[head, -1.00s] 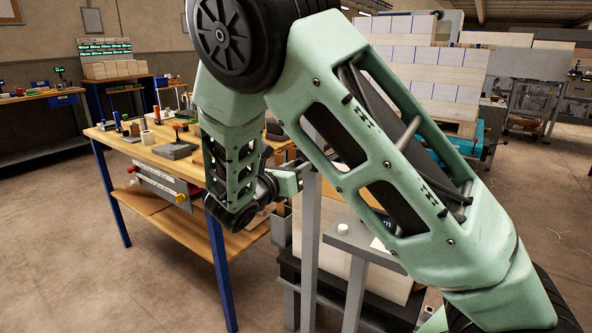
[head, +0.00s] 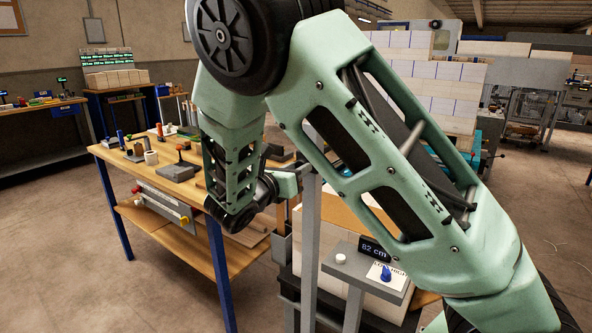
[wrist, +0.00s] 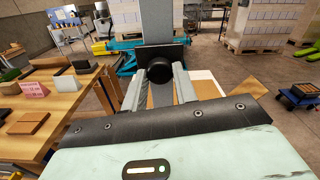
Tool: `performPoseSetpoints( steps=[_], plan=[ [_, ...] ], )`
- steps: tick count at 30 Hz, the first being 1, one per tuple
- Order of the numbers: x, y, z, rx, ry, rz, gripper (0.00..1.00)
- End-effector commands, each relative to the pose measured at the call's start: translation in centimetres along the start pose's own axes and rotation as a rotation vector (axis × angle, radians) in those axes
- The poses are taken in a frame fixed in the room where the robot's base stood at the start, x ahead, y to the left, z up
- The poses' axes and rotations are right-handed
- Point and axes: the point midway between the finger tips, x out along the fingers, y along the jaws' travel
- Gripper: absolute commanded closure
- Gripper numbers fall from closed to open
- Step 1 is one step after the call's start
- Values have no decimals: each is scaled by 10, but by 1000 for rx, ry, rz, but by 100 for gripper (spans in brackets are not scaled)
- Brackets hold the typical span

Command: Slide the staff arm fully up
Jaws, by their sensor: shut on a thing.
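The staff is an upright grey post (head: 311,255) right of the workbench in the head view; it also rises through the wrist view (wrist: 157,20). Its staff arm shows in the wrist view as a dark crosspiece with a round black knob (wrist: 160,62) in front of the post. My gripper (wrist: 161,82) is shut on it, one grey finger on each side below the knob. In the head view my gripper (head: 299,170) is small, at the post's upper part, and my arm hides much around it. A small display (head: 374,248) beside the post reads 82 cm.
A grey pedestal with a white button (head: 341,259) and a blue knob (head: 386,273) stands right of the post. A wooden workbench (head: 130,155) with tools is at left. White reams are stacked high (head: 450,75) behind. Open floor lies at front left.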

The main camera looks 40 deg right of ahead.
Motion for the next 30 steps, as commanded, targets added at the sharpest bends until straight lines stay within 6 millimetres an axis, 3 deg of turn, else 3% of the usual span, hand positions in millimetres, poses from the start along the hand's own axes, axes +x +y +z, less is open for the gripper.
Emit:
performPoseSetpoints(
  steps=[2, 3, 5, 17, 20, 30],
  plan=[
    [1, 0, 7, 8, -12, -1, 100],
    [1, 1, 7, 9, -12, -1, 60],
    [1, 1, 6, 8, -11, -1, 49],
    [-9, 1, 3, 5, -6, 1, 49],
    [-25, 2, 2, 5, -6, 4, 49],
    [-104, 2, 2, 6, -7, 5, 49]
  ],
)
